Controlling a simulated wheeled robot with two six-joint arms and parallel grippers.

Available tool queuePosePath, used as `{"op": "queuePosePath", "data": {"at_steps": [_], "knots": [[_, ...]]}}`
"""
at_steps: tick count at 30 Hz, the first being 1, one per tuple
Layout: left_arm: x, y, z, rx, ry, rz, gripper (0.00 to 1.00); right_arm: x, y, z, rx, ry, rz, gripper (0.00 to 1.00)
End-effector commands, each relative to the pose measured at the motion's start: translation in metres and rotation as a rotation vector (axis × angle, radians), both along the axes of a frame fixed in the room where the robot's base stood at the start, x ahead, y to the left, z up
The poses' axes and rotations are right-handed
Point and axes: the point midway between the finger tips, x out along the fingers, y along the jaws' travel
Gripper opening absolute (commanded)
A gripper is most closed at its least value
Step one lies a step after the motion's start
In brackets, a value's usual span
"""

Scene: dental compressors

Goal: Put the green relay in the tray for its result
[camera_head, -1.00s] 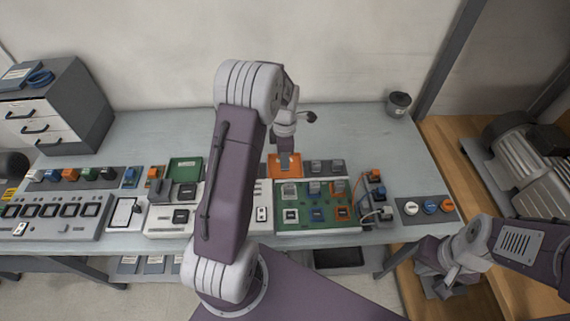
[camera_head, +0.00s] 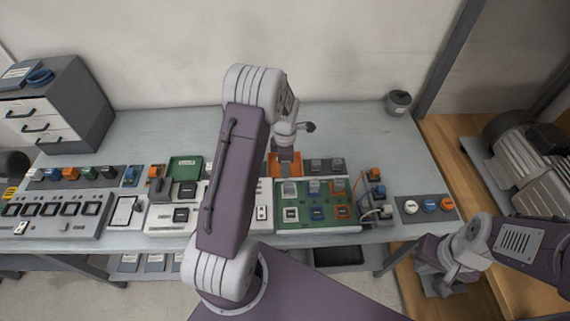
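A green tray (camera_head: 185,165) and an orange tray (camera_head: 273,169) stand at the back of the equipment on the table. My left gripper (camera_head: 286,158) points down over the orange tray. Its fingertips are too small and hidden to show whether they are open or hold anything. A green relay-like block (camera_head: 88,172) sits in the dark rack at the far left; I cannot tell whether it is the task's relay. My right gripper (camera_head: 438,266) hangs low at the right, beyond the table's front edge and away from the trays; its finger opening is unclear.
A green circuit board (camera_head: 297,226) with several relays lies right of my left arm. A grey test unit (camera_head: 70,228) is at the left. A plate with round knobs (camera_head: 413,207) and a dark cup (camera_head: 398,101) stand at the right.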

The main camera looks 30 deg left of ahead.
Motion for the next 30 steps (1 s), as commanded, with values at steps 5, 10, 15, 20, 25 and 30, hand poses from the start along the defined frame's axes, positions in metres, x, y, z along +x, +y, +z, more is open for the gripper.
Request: {"op": "queuePosePath", "data": {"at_steps": [5,10,15,20,25,30], "knots": [[0.001,0.000,0.016,0.001,-0.004,0.000,0.48,0.000,0.000,0.002,0.000,0.000,0.000,0.00],[0.002,0.000,0.060,0.001,-0.006,0.000,0.48,0.000,0.000,0.001,0.000,0.000,0.000,0.00],[0.001,0.000,0.100,0.001,-0.005,0.000,0.48,0.000,0.000,0.002,0.000,0.000,0.000,0.00],[0.001,0.000,0.120,0.001,-0.001,0.000,0.48,0.000,0.000,0.002,0.000,0.000,0.000,0.00],[0.000,0.000,0.124,0.000,0.000,-0.007,0.48,0.000,0.000,0.002,0.000,0.000,0.000,0.00],[-0.027,-0.029,0.122,0.002,-0.020,-0.420,0.48,0.000,0.000,0.002,0.000,0.000,0.000,0.00]]}}
